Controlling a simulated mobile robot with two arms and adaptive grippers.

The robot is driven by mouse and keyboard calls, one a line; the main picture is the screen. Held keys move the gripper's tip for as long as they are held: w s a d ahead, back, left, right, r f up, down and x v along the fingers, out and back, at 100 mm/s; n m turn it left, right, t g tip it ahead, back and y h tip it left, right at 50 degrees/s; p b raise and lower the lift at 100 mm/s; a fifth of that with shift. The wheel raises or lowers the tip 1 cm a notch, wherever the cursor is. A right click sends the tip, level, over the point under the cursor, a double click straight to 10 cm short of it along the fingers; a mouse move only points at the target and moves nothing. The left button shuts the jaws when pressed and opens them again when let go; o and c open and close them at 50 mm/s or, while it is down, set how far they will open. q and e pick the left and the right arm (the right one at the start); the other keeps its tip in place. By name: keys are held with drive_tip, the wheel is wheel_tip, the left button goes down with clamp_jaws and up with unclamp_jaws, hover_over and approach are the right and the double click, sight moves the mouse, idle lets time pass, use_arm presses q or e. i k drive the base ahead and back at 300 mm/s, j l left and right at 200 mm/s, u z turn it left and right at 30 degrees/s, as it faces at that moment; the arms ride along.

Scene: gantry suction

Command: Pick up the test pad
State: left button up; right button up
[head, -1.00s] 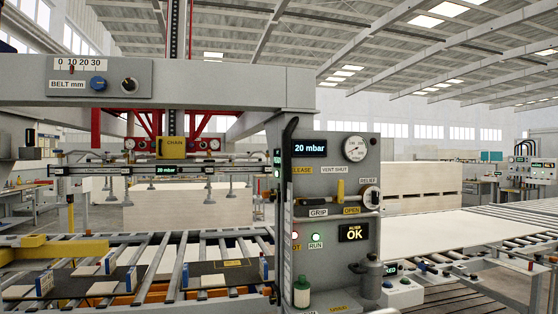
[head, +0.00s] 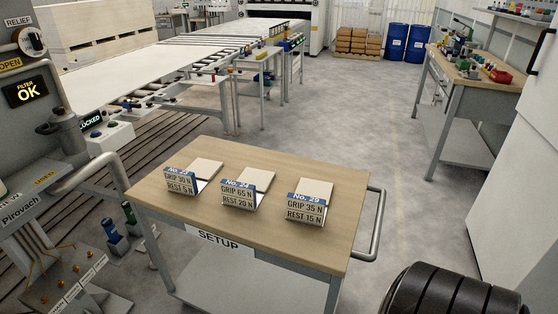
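Three test pads stand in a row on the wooden top of a cart marked SETUP (head: 150,190). Each is a pale flat pad with an upright label plate at its front. The left pad (head: 206,171) has a partly legible number and reads GRIP 30 N, REST 5 N. The middle pad (head: 254,183) reads GRIP 65 N, REST 20 N. The right pad (head: 310,191) reads No. 29, GRIP 35 N, REST 15 N. Neither of my grippers is in view. A black ribbed rounded part at the lower right may be mine.
The cart has a side handle (head: 376,225). A control panel (head: 30,110) with a bent rail stands left. A roller conveyor (head: 140,75) runs behind. A workbench (head: 455,65) stands at the right, with blue drums (head: 396,42) at the back. Open floor lies beyond the cart.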

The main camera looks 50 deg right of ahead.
sight(246, 193)
drive_tip(key=z, duration=1.25)
